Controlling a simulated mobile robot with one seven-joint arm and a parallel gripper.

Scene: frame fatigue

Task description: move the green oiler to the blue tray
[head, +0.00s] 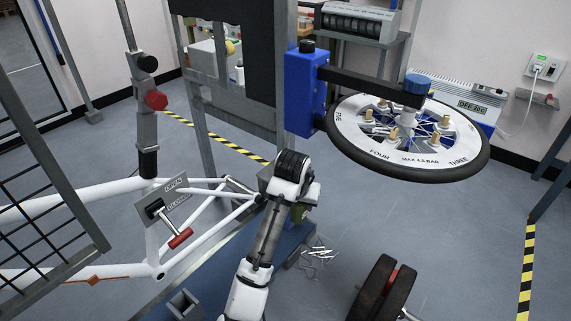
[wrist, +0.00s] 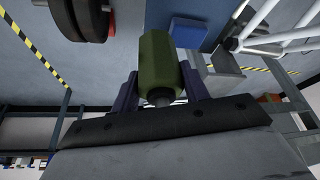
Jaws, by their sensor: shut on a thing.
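The green oiler (wrist: 158,52) is between the two dark fingers of my gripper (wrist: 160,78) in the wrist view. The gripper is shut on it. In the head view only a small green part of the oiler (head: 298,213) shows beside my arm's end, which hides the rest and the fingers. A flat blue piece (wrist: 188,32), which looks like the blue tray, lies on the bluish surface beyond the oiler in the wrist view. It is apart from the oiler. I cannot make the tray out clearly in the head view.
A white bicycle frame (head: 110,190) with a red-handled lever (head: 180,238) stands left of my arm. A wheel gauge (head: 405,135) on a blue mount overhangs at right. Dark weights (head: 382,290) stand at lower right. Scattered thin white pieces (head: 318,254) lie near the bench.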

